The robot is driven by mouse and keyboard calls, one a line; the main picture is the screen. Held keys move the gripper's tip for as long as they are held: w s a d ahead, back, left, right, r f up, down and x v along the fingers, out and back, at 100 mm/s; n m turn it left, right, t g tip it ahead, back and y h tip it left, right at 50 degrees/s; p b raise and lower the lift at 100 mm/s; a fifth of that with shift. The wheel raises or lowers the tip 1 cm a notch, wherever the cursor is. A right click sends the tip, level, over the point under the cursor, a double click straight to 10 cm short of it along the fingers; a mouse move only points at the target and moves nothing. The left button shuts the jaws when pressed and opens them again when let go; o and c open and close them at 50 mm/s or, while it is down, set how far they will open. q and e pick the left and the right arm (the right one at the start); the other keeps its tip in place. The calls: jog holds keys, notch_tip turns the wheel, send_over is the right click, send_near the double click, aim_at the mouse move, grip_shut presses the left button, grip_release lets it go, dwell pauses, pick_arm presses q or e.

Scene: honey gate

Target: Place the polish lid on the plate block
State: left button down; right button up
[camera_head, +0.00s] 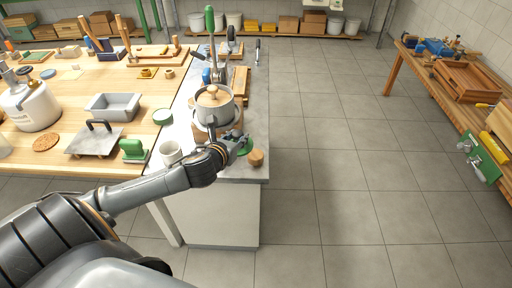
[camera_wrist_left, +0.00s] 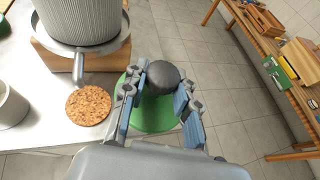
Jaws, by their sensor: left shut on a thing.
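My left gripper (camera_wrist_left: 160,108) is shut on the dark round knob (camera_wrist_left: 162,76) of a green disc (camera_wrist_left: 152,118), which I take to be the polish lid. In the head view, the green lid (camera_head: 245,147) shows beside the gripper at the counter's near right corner. I cannot tell whether it touches the counter. No piece is clearly recognisable as the plate block. A wooden block (camera_wrist_left: 58,55) lies under the grey pot (camera_wrist_left: 82,18) in the wrist view. My right gripper is not in view.
A cork disc (camera_wrist_left: 90,105) lies left of my gripper. A wooden table (camera_head: 70,140) with several items adjoins on the left. Open floor (camera_head: 340,180) lies to the right.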

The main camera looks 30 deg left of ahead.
pick_arm(q)
send_over(255, 155)
jog(key=f, duration=0.6)
jog(key=shift+s, duration=0.4)
jog(key=shift+w+f, duration=0.4)
jog(key=shift+f, duration=0.15)
notch_tip(255, 155, down, 3)
jog(key=shift+d, duration=0.1)
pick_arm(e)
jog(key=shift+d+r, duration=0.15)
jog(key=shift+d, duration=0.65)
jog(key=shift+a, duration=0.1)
pick_arm(q)
jog(key=shift+f, duration=0.15)
jog(key=c, duration=1)
grip_release()
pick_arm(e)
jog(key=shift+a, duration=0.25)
